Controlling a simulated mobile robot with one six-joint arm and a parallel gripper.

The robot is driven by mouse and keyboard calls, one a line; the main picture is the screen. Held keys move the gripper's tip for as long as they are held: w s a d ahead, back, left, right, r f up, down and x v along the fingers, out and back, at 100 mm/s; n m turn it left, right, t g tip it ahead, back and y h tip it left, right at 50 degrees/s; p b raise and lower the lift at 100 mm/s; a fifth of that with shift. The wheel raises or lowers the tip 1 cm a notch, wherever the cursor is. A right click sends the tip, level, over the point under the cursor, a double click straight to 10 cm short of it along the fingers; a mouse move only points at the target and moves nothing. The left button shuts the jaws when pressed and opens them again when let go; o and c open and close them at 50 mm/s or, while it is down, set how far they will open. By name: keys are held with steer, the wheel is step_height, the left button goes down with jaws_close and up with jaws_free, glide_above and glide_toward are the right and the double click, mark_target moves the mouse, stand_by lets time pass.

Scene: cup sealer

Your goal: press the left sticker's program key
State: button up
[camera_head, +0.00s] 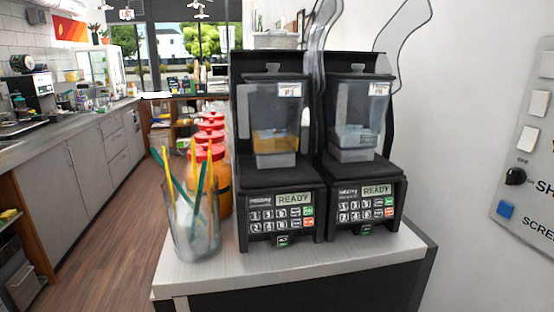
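Two black blenders stand side by side on a counter in the head view. The left blender (243,180) holds a clear jar (272,112) with orange-yellow contents and a small white sticker (289,90), its writing too small to read surely. Its front panel has a lit READY display (294,199), several numbered keys (268,215), and green and red keys (307,217) at the right. The right blender (395,170) has a similar panel with a READY display (376,190), and its jar has a white sticker (378,89). My gripper is not in view.
A glass of straws (196,232) stands at the counter's (290,268) front left, beside orange bottles with red lids (218,180). Both clear covers (404,40) are raised. A wall panel (530,150) with switches, a black knob and a blue button is at right. Open floor lies left.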

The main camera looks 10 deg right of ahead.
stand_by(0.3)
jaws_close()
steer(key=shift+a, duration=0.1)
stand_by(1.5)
